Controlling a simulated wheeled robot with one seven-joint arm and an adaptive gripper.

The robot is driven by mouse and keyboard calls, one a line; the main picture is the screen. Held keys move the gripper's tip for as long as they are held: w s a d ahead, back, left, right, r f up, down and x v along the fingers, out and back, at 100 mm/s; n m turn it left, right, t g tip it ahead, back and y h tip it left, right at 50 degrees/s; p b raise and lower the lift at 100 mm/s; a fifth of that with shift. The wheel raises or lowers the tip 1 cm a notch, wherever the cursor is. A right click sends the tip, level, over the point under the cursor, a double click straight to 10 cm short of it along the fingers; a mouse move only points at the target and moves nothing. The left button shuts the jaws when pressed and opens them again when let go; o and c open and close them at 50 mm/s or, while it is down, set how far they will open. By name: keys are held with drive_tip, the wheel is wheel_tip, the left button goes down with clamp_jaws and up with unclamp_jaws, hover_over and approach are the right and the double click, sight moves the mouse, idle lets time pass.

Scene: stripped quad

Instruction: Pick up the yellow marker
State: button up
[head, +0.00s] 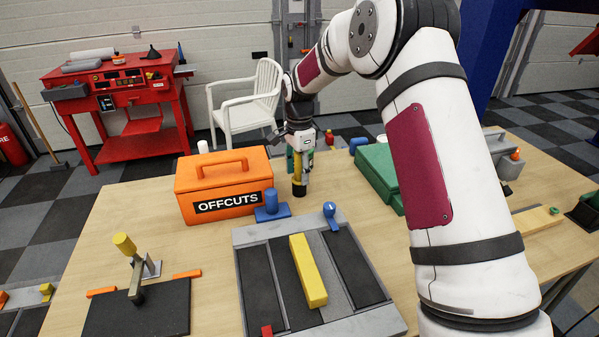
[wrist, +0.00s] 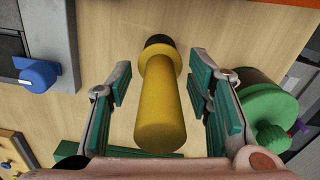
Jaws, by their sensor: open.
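The yellow marker (wrist: 160,105) is a thick yellow cylinder with a dark end. In the wrist view it stands on the wooden table, its yellow end toward the camera. In the head view the marker (head: 299,183) shows below my gripper (head: 300,158), right of the orange box. My gripper (wrist: 160,98) is open, with one green-padded finger on each side of the marker. Gaps show between the marker and both fingers. The upper part of the marker is hidden by the gripper in the head view.
An orange OFFCUTS box (head: 222,188) stands left of my gripper. A blue-knobbed part (head: 271,204) and a grey tray (head: 245,280) with a yellow bar (head: 308,272) lie nearer. A green case (head: 378,172) is to the right. A green round object (wrist: 268,108) is close to the right finger.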

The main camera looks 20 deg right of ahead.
clamp_jaws()
wheel_tip(320, 180, up, 10)
drive_tip(key=shift+r+b, duration=0.1)
drive_tip(key=shift+b, duration=0.6)
